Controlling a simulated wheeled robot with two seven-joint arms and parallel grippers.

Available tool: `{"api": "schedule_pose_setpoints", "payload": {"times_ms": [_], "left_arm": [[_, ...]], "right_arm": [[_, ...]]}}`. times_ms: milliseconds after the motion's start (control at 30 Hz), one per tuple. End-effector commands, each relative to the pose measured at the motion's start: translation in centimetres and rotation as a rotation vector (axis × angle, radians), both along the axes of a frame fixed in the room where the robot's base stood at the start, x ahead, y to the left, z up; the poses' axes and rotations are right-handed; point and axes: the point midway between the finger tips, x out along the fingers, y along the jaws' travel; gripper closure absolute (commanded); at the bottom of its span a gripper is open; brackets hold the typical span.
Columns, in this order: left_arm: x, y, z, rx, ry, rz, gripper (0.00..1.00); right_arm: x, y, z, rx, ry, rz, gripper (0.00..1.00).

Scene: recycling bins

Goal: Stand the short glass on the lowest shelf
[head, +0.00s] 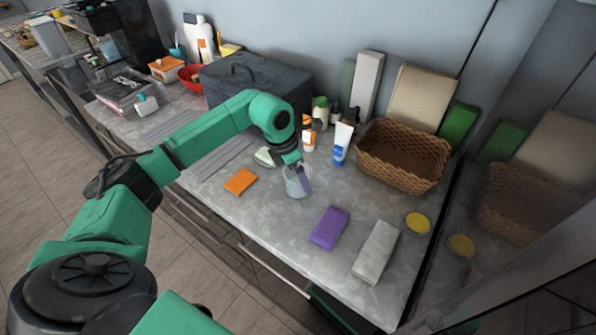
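A short clear glass (294,186) stands on the grey counter near its middle. My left gripper (299,178) is down at the glass from above, with one grey finger along its right side. The other finger is hard to make out, and I cannot tell whether the fingers press on the glass. My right gripper is not in view. I cannot make out the lowest shelf in this view.
Near the glass lie an orange cloth (240,181), a purple block (329,228) and a grey block (376,251). Behind are a blue-and-white tube (342,144), an orange-and-white bottle (308,135) and a wicker basket (403,170). A yellow-topped jar (417,223) stands right. A dark wall panel bounds the right side.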

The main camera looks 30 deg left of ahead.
Motion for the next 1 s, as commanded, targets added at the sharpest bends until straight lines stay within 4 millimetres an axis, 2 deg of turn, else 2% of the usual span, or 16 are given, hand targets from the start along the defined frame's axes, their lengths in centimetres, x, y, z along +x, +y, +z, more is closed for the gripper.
{"api": "schedule_pose_setpoints", "payload": {"times_ms": [333, 367, 667, 733, 867, 1000], "left_arm": [[0.1, 0.0, -0.8, -0.001, -0.003, 0.0, 0.79], [0.1, 0.0, -0.7, 0.0, -0.002, 0.0, 0.0], [0.0, 0.0, -0.1, 0.0, -0.002, 0.0, 0.0], [-0.1, 0.3, 0.5, 0.001, -0.005, 0.001, 0.0], [-0.7, 0.8, 3.3, 0.001, -0.008, 0.001, 0.0], [-1.5, 1.4, 7.2, 0.001, -0.008, 0.002, 0.0]], "right_arm": [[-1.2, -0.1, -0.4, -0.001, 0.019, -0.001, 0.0], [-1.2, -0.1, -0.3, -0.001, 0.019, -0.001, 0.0], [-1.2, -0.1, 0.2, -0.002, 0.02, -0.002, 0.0], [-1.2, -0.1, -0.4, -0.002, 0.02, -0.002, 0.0], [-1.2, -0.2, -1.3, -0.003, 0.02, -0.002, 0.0], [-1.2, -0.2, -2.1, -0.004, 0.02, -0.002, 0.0]]}}
